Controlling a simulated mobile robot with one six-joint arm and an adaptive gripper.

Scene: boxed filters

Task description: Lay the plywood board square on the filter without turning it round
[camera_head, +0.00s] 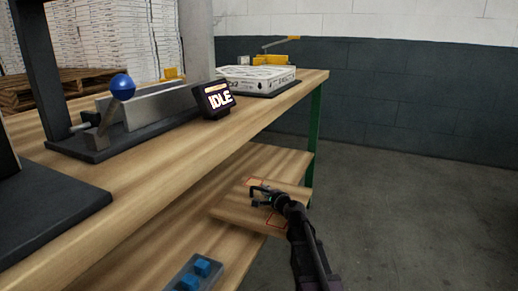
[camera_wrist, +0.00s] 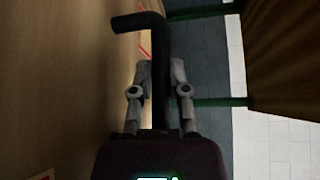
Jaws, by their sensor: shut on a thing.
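The plywood board (camera_head: 236,214) is at the lower shelf below the bench top, with red line marks on its face. I cannot tell whether it rests on the shelf or hangs just above it. My gripper (camera_head: 262,195) is at the board's upper face, shut on its dark bar handle (camera_wrist: 160,85), which shows between the fingers in the wrist view. The board's face (camera_wrist: 65,90) fills the left of that view. The filter (camera_head: 257,82), a flat white printed box, lies on the far end of the bench top, well above and behind my gripper.
A yellow clamp (camera_head: 275,59) stands behind the filter. A green leg (camera_head: 316,115) supports the far corner. A blue bin (camera_head: 197,272) is below. Floor at right is clear.

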